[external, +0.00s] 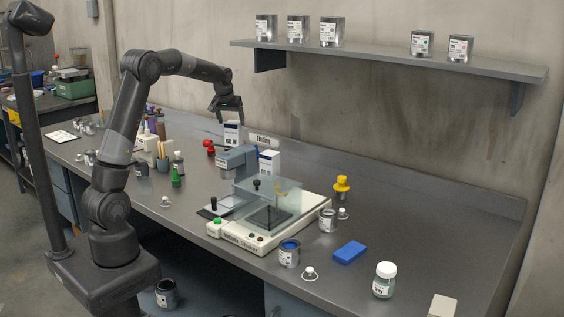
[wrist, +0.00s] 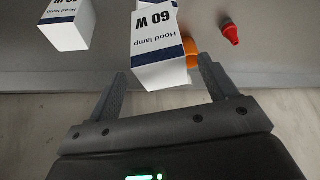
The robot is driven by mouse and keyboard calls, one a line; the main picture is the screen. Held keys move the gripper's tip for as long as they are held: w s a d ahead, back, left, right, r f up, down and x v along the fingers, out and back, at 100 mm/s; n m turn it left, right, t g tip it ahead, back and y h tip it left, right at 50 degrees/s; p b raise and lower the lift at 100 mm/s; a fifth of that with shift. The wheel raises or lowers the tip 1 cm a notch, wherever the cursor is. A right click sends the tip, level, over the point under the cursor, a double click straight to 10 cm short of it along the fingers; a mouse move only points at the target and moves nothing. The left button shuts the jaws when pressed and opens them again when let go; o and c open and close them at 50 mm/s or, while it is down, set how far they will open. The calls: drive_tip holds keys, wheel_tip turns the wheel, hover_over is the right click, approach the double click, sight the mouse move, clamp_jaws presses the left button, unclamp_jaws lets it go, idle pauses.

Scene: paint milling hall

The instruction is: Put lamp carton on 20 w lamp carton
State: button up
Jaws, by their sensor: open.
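A white and dark blue lamp carton marked 60 W (wrist: 160,25) shows in the wrist view, in line with the gap between my fingers. In the external view this carton (external: 232,134) stands upright on the bench, just below my gripper (external: 228,112). My gripper (wrist: 162,72) is open, one finger to each side of the carton; I cannot tell whether either touches it. A second Hood lamp carton (wrist: 66,25) is at the upper left of the wrist view, its wattage not readable. It appears to be the carton (external: 269,163) nearer the bench middle in the external view.
An orange object (wrist: 190,48) is partly hidden behind the 60 W carton, and a red-tipped item (wrist: 230,30) is to its right. A grey-blue box (external: 237,158) stands between the cartons. The glass-topped instrument (external: 270,235) occupies the bench middle. A shelf (external: 390,59) holds several tins.

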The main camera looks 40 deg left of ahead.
drive_tip(key=s+d+r+m, duration=0.1)
drive_tip(key=s+d+r, duration=0.15)
drive_tip(key=s, duration=0.45)
drive_tip(key=s+d+r+h, duration=0.1)
drive_tip(key=s+d+r, duration=0.1)
drive_tip(key=s+r, duration=0.35)
drive_tip(key=s+d+r+m, duration=0.1)
drive_tip(key=s+d, duration=0.1)
drive_tip(key=s, duration=0.7)
drive_tip(key=s+d+f+m, duration=0.1)
drive_tip(key=s+d+f, duration=0.1)
drive_tip(key=s, duration=0.7)
drive_tip(key=s+d+f+m+t, duration=0.1)
drive_tip(key=s+f, duration=0.3)
drive_tip(key=s, duration=0.6)
drive_tip(key=shift+d+f+m+h, duration=0.15)
drive_tip(key=shift+d+m+h, duration=0.2)
drive_tip(key=shift+d, duration=0.4)
